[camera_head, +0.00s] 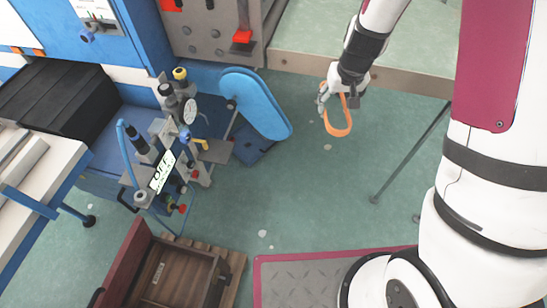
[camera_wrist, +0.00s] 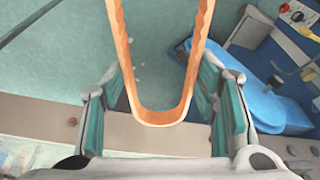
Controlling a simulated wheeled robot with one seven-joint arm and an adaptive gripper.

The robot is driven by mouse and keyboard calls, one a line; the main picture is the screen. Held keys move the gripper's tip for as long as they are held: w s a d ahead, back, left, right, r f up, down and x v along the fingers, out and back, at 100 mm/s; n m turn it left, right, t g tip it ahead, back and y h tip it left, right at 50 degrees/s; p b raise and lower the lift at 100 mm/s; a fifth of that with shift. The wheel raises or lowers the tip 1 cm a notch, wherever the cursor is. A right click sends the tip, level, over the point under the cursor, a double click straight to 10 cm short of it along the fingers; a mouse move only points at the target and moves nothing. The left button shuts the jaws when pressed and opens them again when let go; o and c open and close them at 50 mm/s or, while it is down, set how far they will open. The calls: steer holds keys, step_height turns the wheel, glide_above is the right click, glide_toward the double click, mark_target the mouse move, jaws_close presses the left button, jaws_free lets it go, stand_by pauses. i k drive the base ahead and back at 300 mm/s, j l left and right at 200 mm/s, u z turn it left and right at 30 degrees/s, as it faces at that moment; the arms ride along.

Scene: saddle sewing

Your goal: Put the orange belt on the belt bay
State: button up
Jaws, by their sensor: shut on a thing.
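The orange belt (camera_head: 348,127) is a loop hanging from my gripper (camera_head: 328,97) in the head view, above the green floor. In the wrist view the belt (camera_wrist: 160,117) is a rounded U between the two green-padded fingers, and its far part runs out of the top of the picture. My gripper is shut on the belt, though the exact contact is hard to see. No part is clearly marked as the belt bay, so I cannot tell which it is.
A blue rounded panel (camera_head: 256,104) stands left of my gripper, beside a machine with gauges and knobs (camera_head: 170,135). A pale bench (camera_head: 395,65) lies behind my gripper. A wooden crate (camera_head: 175,277) is at the lower left. The floor (camera_head: 300,190) between is mostly clear.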

mark_target(179, 288)
steer(key=k+l, duration=0.1)
steer(key=l, duration=0.25)
steer(key=k+l+u, duration=0.1)
steer(key=l, duration=0.3)
steer(key=k+l, duration=0.15)
steer(key=l, duration=0.2)
steer(key=k+l, duration=0.1)
steer(key=l, duration=0.25)
steer(key=l+u, duration=0.1)
steer(key=u, duration=2.7)
